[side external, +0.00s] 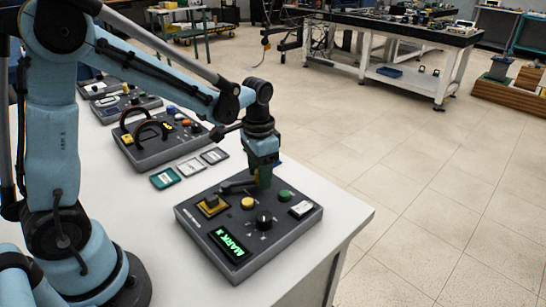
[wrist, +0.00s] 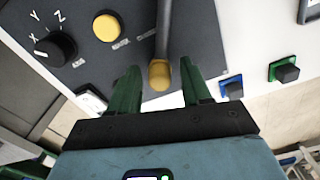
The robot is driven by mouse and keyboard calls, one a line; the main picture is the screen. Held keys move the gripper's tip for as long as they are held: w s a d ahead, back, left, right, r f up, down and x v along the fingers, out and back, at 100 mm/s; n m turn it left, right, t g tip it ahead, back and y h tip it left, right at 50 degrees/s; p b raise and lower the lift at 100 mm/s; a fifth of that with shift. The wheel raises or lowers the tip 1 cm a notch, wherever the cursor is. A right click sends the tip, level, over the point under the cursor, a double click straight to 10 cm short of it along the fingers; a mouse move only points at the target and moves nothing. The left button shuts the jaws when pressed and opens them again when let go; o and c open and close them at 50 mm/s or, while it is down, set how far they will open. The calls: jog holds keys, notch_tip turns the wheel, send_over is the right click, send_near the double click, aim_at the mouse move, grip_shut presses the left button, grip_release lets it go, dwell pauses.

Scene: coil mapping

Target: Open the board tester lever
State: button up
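The board tester is taken to be the dark grey box (side external: 205,235) at the front of the white table, with a lit green display (side external: 228,245) on its top. Its dark lever (side external: 238,185) lies near the back edge. In the wrist view the lever's grey shaft (wrist: 163,35) ends in a yellowish tip (wrist: 159,75). My gripper (side external: 265,182) is low over the back of the box, pointing down. In the wrist view its green fingers (wrist: 160,85) are apart on either side of the lever tip, with gaps visible on both sides.
A black knob (side external: 264,220), yellow button (side external: 247,203) and green button (side external: 285,196) sit close around my gripper on the box. Cards (side external: 191,167) lie behind it. Another control box (side external: 150,150) with curved handles stands farther back. The table ends just right of the box.

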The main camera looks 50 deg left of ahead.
grip_shut()
jog(key=shift+a, duration=0.1)
jog(key=a+n, duration=0.2)
jog(key=n, duration=0.1)
jog(key=shift+w, duration=0.4)
jog(key=a+n, duration=0.2)
jog(key=n, duration=0.1)
jog(key=shift+w, duration=0.1)
jog(key=a+n, duration=0.1)
jog(key=n, duration=0.1)
jog(key=shift+a+n, duration=0.3)
jog(key=shift+a, duration=0.05)
jog(key=shift+s+a+n, duration=0.25)
jog(key=shift+a+n, duration=0.25)
jog(key=shift+n, duration=0.25)
jog(key=shift+s+a+n, duration=0.2)
jog(key=shift+a+n, duration=0.3)
jog(key=shift+n, duration=0.25)
jog(key=shift+o, duration=0.4)
grip_release()
